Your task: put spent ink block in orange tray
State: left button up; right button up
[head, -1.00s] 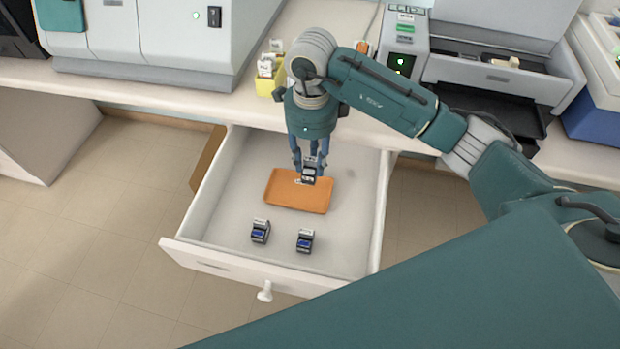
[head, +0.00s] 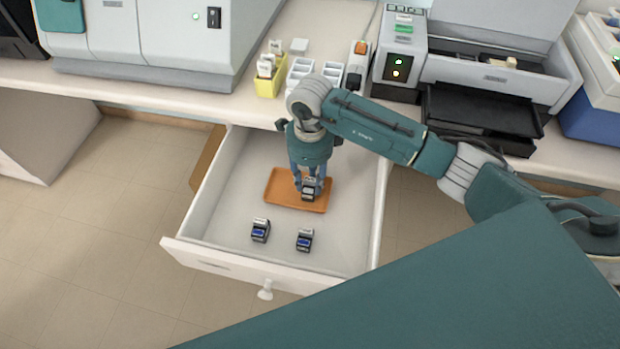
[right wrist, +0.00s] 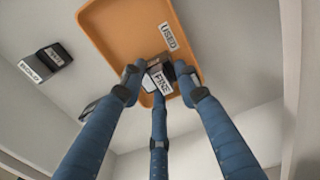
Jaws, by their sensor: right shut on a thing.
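The orange tray (head: 283,191) lies in the open drawer, and its "USED" label shows in the right wrist view (right wrist: 118,40). My right gripper (head: 309,184) is low over the tray, its fingers shut on the spent ink block (head: 308,195), a dark block with a pale label. In the right wrist view the block (right wrist: 158,80) sits between the fingertips over the tray, near one end. I cannot tell whether it touches the tray floor. My left gripper is not in view.
Two dark blocks with blue fronts, one left (head: 260,230) and one right (head: 304,240), stand in the drawer (head: 345,225) in front of the tray. A printer (head: 500,85) and a yellow holder (head: 268,86) stand on the counter behind. The drawer walls surround the gripper.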

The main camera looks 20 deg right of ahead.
aim_at(310, 180)
jog(key=o, duration=1.1)
jog(key=shift+r+p, duration=0.25)
jog(key=shift+p, duration=0.1)
jog(key=shift+r+b, duration=1.1)
jog(key=shift+r, duration=4.8)
